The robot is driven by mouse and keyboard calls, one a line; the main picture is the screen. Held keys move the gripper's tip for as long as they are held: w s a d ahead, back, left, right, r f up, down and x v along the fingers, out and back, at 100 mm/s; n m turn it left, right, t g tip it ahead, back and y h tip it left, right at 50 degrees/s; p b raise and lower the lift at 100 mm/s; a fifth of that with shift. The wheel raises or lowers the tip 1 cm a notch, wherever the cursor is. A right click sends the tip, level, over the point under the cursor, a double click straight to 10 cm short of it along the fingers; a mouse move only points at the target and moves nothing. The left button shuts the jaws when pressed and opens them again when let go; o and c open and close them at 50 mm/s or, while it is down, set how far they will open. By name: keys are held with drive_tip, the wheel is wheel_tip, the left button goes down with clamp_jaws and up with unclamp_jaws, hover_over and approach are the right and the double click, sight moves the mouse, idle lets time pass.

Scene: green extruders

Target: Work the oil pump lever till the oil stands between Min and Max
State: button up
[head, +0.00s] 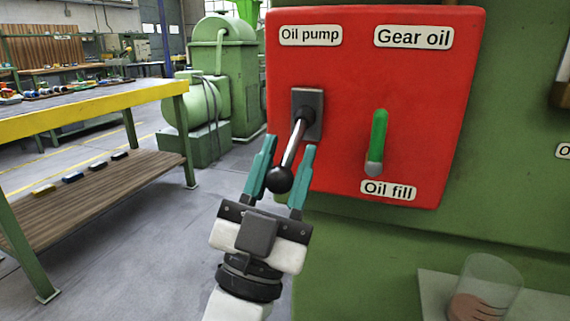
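The oil pump lever (295,143) comes out of a grey slotted plate under the "Oil pump" label (310,35) on a red panel (340,80). It points down and toward me and ends in a black ball knob (279,180). My gripper (284,146) is open, with one teal finger on each side of the lever. The knob sits between the fingers, and a clear gap shows on the right side. A transparent cup (487,283) at the lower right holds some reddish-brown liquid with dark marks near it. I cannot read Min or Max there.
The cup stands on a pale ledge (435,285). A yellow-edged workbench (90,108) is at the left. The floor between bench and panel is clear.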

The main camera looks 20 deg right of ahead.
drive_tip(key=o, duration=0.4)
drive_tip(key=shift+f, duration=0.15)
drive_tip(key=v, duration=1)
drive_tip(key=shift+s+a+f, duration=0.2)
drive_tip(key=shift+a, duration=0.05)
